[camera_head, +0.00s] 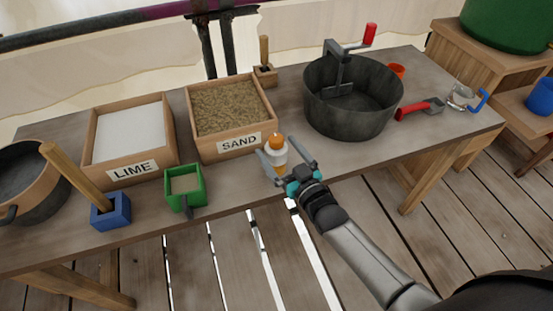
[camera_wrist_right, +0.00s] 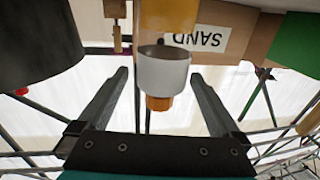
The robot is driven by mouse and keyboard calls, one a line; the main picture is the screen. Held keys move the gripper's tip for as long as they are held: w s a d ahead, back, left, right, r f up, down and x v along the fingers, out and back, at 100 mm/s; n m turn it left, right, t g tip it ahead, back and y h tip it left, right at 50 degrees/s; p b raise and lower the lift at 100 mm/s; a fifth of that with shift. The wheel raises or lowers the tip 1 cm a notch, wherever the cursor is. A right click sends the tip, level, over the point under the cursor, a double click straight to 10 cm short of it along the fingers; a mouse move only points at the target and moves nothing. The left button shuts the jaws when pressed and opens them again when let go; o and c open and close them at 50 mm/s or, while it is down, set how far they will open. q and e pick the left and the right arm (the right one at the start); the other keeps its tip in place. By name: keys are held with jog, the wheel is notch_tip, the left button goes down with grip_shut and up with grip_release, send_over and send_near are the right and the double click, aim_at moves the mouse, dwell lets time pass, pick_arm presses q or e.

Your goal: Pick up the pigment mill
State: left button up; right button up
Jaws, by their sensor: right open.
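The pigment mill looks to be the small upright piece (camera_head: 275,148) with an orange top and a pale body, near the table's front edge just in front of the sand box. In the right wrist view it shows as a yellow-orange part, a white band and an orange end (camera_wrist_right: 165,77). My right gripper (camera_head: 281,152) is open, with one finger on each side of the mill. In the right wrist view the fingers (camera_wrist_right: 158,74) show gaps to both sides of it. The mill's base is partly hidden by the gripper. My left gripper is not in view.
The sand box (camera_head: 237,145) stands close behind the mill. A large grey pot (camera_head: 352,115) with a red-handled crank is to the right. A green box (camera_head: 186,190), a blue block (camera_head: 110,211) with a wooden handle and a lime box (camera_head: 133,170) stand left.

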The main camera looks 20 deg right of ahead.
jog(key=x, duration=0.3)
jog(key=shift+w+a+r+b, duration=0.1)
jog(key=shift+w+a+b, duration=0.15)
jog(key=shift+b, duration=0.15)
jog(key=shift+w, duration=0.15)
jog(key=c, duration=0.6)
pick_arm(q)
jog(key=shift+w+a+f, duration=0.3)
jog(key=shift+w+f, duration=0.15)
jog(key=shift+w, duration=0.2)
pick_arm(e)
jog(key=c, duration=0.9)
jog(key=shift+r, duration=0.1)
